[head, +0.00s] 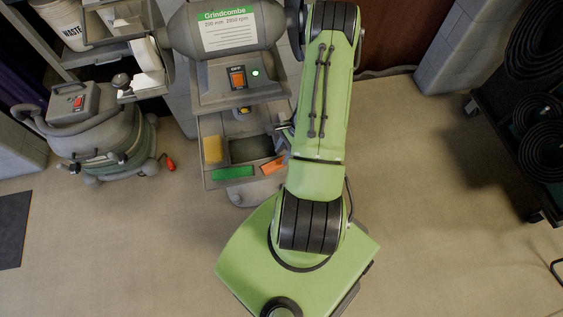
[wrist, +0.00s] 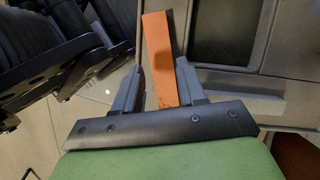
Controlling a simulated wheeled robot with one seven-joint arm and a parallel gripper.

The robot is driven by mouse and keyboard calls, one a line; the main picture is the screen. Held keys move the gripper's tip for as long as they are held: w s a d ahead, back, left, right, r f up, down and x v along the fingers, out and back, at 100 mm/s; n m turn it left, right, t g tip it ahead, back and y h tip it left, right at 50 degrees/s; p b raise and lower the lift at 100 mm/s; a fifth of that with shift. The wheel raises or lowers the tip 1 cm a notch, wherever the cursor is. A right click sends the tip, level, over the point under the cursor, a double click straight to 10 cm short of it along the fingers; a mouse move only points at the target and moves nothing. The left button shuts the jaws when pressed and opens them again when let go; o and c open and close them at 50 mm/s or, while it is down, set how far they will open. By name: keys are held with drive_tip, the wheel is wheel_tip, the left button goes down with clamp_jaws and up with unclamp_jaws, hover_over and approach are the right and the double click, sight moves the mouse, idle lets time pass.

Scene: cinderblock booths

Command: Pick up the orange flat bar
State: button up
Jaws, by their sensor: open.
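The orange flat bar (head: 272,166) lies in the open drawer (head: 207,184) of the grinder stand, near its front right, in the head view. In the wrist view the orange bar (wrist: 158,48) runs lengthwise between the two fingers of my gripper (wrist: 158,72). The fingers stand apart on either side of the bar, with a visible gap at the left; contact on the right side is hard to tell. In the head view my green arm hides most of the gripper.
A green bar (head: 233,173) and a yellow block (head: 213,150) share the drawer. The grey grinder (head: 230,75) stands directly above. A vacuum (head: 95,130) stands at the left. A dark rack with coiled hoses (head: 540,150) is at the right. The floor in front is clear.

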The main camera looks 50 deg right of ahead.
sight(277, 163)
drive_tip(key=b+x, duration=0.1)
drive_tip(key=x, duration=0.3)
drive_tip(key=shift+w+a+f, duration=0.1)
drive_tip(key=shift+a+f, duration=0.05)
drive_tip(key=shift+f, duration=0.1)
drive_tip(key=shift+r, duration=0.1)
clamp_jaws()
wheel_tip(277, 163, up, 10)
drive_tip(key=p, duration=0.2)
drive_tip(key=shift+p, duration=0.4)
